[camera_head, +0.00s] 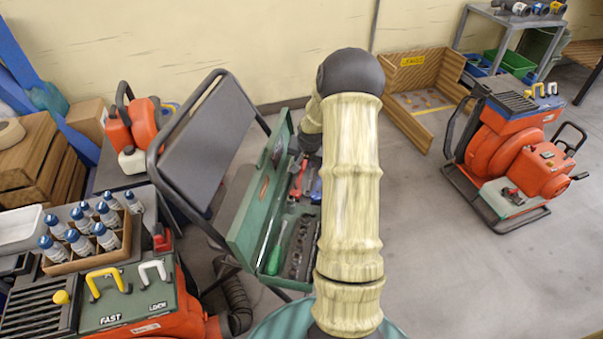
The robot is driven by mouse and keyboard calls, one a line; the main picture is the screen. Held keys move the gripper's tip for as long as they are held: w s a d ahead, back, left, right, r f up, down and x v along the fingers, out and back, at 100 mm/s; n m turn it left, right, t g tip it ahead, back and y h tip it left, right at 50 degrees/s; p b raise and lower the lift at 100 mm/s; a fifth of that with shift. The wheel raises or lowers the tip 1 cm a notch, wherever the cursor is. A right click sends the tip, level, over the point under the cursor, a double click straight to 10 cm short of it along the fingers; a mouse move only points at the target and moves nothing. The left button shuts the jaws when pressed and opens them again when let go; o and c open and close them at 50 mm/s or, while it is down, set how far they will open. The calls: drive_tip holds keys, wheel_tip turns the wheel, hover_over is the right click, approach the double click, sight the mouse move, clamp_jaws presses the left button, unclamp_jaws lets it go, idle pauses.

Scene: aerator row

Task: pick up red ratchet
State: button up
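A red tool (297,179), which looks like the red ratchet, lies in an open green toolbox (237,238), in the upper part of its tray. Its exact shape is too small to make out. My arm crosses the right side of the toolbox and hides part of it. A dark joint of my arm shows just above the red tool. The fingers of my gripper do not show, so I cannot see how they stand to the tool.
Blue-handled tools, a green screwdriver (274,261) and sockets (300,245) share the toolbox. A folding chair (212,135) stands close on its left. A crate of bottles (78,262) is at the lower left. An orange machine (515,155) stands at the right. Floor between is clear.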

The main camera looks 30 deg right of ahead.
sight(303, 167)
drive_tip(key=b+x, duration=0.1)
drive_tip(key=x, duration=0.2)
drive_tip(key=b+x, duration=0.1)
drive_tip(key=x, duration=0.1)
drive_tip(key=shift+s+f+b, duration=0.2)
drive_tip(key=shift+s+b, duration=0.05)
drive_tip(key=shift+b, duration=0.05)
drive_tip(key=shift+r, duration=0.1)
clamp_jaws()
